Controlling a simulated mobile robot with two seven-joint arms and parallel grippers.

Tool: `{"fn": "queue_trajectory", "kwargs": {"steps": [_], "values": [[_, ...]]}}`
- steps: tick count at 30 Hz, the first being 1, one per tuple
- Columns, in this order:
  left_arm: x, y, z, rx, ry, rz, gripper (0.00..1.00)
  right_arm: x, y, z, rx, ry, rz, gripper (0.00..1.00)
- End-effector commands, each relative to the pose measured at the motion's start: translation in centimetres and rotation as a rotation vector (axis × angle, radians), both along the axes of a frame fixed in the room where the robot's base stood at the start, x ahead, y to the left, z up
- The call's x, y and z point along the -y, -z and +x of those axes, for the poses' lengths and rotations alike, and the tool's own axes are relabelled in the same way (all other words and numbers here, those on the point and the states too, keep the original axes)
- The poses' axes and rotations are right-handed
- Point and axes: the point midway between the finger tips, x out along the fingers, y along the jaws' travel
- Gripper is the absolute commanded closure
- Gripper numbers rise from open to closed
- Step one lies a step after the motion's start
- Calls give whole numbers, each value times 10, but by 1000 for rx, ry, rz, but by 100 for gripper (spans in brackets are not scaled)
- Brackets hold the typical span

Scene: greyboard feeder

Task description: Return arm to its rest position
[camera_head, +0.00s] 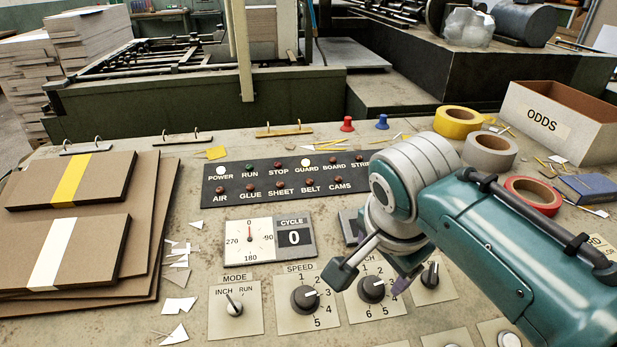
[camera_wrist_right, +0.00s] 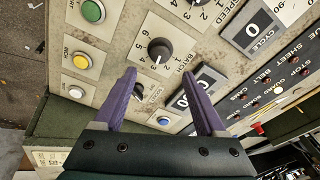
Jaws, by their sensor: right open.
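My right arm (camera_head: 520,250) reaches in from the right over the control panel (camera_head: 190,250). My right gripper (camera_head: 371,280) is open and empty, with its fingers apart above the batch knob (camera_head: 371,289). In the right wrist view the purple fingertips (camera_wrist_right: 166,88) spread on both sides, with the batch knob (camera_wrist_right: 161,50) beyond them. A smaller black knob (camera_wrist_right: 138,92) shows close to one finger there. I cannot tell whether a finger touches anything. My left arm and gripper are not in view.
The speed knob (camera_head: 305,299), mode switch (camera_head: 234,305) and cycle counter (camera_head: 294,238) reading 0 lie left of the gripper. Tape rolls (camera_head: 490,151) and an ODDS box (camera_head: 562,122) stand at the right. Board stacks (camera_head: 70,250) lie left. POWER and GUARD lamps are lit.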

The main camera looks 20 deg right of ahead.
Motion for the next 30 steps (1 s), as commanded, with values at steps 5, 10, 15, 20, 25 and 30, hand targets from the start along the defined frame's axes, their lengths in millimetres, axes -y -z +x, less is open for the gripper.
{"fn": "queue_trajectory", "kwargs": {"steps": [5,10,15,20,25,30], "values": [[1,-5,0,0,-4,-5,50,-3,-13,-4,0,1,1,27],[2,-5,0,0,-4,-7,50,-3,-14,-4,-1,1,1,27],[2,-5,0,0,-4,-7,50,-3,-14,-4,0,1,1,27],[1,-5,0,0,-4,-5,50,-3,-14,-5,-1,-5,0,27],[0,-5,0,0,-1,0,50,-1,-15,-31,-34,-189,-40,27],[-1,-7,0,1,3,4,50,-7,-30,-90,-95,-652,-124,27]]}}
